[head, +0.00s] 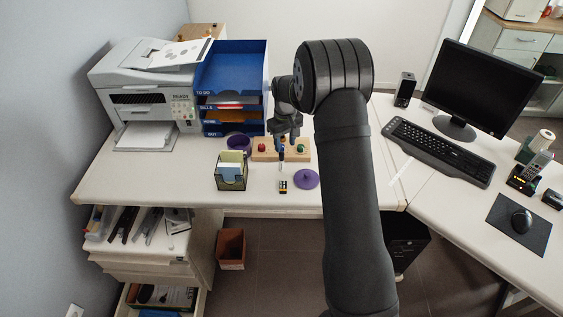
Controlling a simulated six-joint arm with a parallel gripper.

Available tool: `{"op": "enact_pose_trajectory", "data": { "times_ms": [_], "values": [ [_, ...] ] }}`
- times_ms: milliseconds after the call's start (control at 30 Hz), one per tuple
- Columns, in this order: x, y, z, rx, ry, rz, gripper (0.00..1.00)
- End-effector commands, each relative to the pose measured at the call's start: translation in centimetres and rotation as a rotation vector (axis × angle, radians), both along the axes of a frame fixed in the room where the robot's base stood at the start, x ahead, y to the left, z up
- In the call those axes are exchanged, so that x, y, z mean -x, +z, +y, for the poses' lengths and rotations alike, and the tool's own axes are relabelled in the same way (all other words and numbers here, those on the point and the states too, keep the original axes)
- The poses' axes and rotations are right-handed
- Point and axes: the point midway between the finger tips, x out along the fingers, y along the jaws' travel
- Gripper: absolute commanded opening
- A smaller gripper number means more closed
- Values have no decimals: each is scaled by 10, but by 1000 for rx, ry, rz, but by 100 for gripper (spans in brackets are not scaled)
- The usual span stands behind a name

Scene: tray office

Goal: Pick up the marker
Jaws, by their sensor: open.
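My gripper (283,138) points down over the desk, just above a wooden block (264,156) with a red knob (262,148) and a green knob (301,148). Its jaws are open. A small slim upright thing with a blue part (281,154) shows right below the fingertips, in front of the block. It may be the marker, but it is too small to be sure. I cannot tell whether the fingers are around it or above it. My arm hides the desk to the right of the block.
A wire holder with paper (231,170), a purple bowl (238,142), a purple lid (306,179) and a small black-and-yellow item (283,186) lie close by. A blue tray stack (232,60) and a printer (145,90) stand behind and left. The desk's front left is clear.

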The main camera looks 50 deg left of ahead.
Motion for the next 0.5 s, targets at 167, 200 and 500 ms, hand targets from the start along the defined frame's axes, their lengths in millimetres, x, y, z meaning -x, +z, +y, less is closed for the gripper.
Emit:
{"op": "enact_pose_trajectory", "data": {
  "times_ms": [167,200,500],
  "values": [
    [0,-32,0,1,0,1,43],
    [1,-36,0,1,0,1,43],
    [3,-54,4,0,1,0,43]
  ]
}}
